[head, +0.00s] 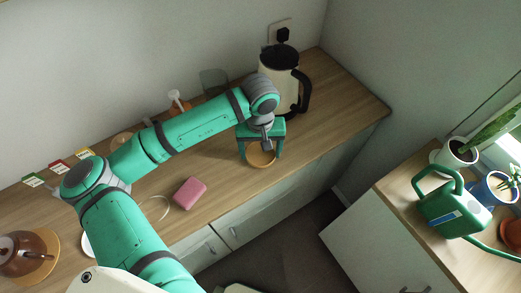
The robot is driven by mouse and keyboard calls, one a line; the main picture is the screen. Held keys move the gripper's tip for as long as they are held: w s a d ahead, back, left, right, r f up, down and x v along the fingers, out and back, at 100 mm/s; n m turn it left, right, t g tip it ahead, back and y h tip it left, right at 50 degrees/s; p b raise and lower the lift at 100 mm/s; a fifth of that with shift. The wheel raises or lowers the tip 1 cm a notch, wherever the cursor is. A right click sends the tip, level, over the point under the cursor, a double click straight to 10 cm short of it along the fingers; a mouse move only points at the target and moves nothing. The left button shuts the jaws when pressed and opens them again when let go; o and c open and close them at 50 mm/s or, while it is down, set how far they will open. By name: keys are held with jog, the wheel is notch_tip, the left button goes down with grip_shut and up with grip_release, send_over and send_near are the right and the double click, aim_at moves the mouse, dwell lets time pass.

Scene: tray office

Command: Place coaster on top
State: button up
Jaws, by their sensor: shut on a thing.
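My gripper (261,154) is over the wooden counter, with a teal finger on each side of a round tan coaster (261,156). It is shut on the coaster, and the wrist hides part of the far rim. I cannot tell from this view how high the coaster is above the counter. A brown teapot (22,251) stands on a round wooden board (50,257) at the lower left.
A kettle (278,70) stands behind my gripper, near the wall. A pink block (189,193) lies near the counter's front edge (223,193). A dispenser (179,104) and a clear glass (213,82) stand along the wall. The counter right of my gripper is clear.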

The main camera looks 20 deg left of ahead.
aim_at(261, 155)
jog(key=shift+f, duration=0.1)
jog(key=o, duration=1)
jog(key=shift+o, duration=0.2)
jog(key=shift+s+a, duration=0.1)
notch_tip(261, 155, up, 12)
jog(key=shift+d, duration=0.25)
jog(key=shift+a, duration=0.1)
